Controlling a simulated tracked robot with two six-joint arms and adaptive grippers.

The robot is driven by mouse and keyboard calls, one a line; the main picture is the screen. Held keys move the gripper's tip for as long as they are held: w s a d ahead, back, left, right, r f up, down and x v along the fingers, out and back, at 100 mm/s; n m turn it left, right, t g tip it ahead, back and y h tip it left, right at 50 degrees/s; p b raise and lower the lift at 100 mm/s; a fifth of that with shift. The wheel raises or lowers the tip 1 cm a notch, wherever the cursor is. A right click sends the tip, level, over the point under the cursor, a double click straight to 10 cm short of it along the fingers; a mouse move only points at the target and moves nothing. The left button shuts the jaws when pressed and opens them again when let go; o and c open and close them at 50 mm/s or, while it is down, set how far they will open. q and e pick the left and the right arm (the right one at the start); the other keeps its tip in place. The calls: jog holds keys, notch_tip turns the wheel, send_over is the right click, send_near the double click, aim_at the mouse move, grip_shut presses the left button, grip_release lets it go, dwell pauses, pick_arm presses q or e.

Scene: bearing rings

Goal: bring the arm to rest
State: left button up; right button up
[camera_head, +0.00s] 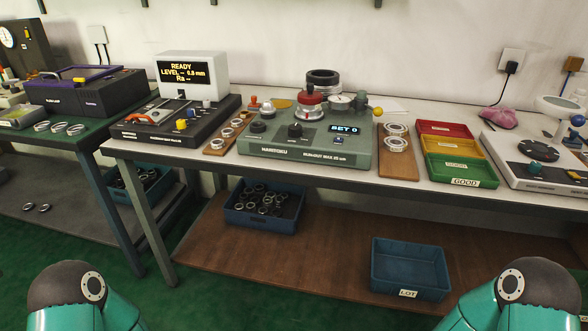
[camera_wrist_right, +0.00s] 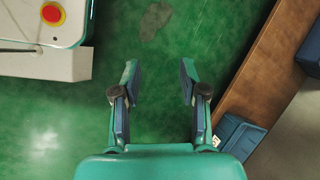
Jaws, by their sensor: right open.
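My right gripper (camera_wrist_right: 158,85) shows in the right wrist view with its two fingers apart. Nothing is between them, and they hang over the green floor (camera_wrist_right: 150,60). In the head view only the rounded teal joints of my two arms show at the bottom left and bottom right. Neither gripper is in the head view, and my left gripper is in no view. On the bench (camera_head: 345,178), bearing rings lie on a wooden board (camera_head: 398,165) beside the green run-out gauge (camera_head: 300,150).
A tray stack (camera_head: 455,150) in red, yellow and green stands right of the board. A blue bin of rings (camera_head: 265,205) and an empty blue LOT bin (camera_head: 410,268) sit on the lower shelf (camera_head: 300,258). In the right wrist view the shelf edge (camera_wrist_right: 250,75) lies right of the fingers.

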jog(key=s+f+n+g, duration=0.2)
jog(key=s+n, duration=0.5)
jog(key=n, duration=0.5)
notch_tip(320, 180, up, 21)
jog(key=p, duration=2.1)
jog(key=shift+w, duration=0.15)
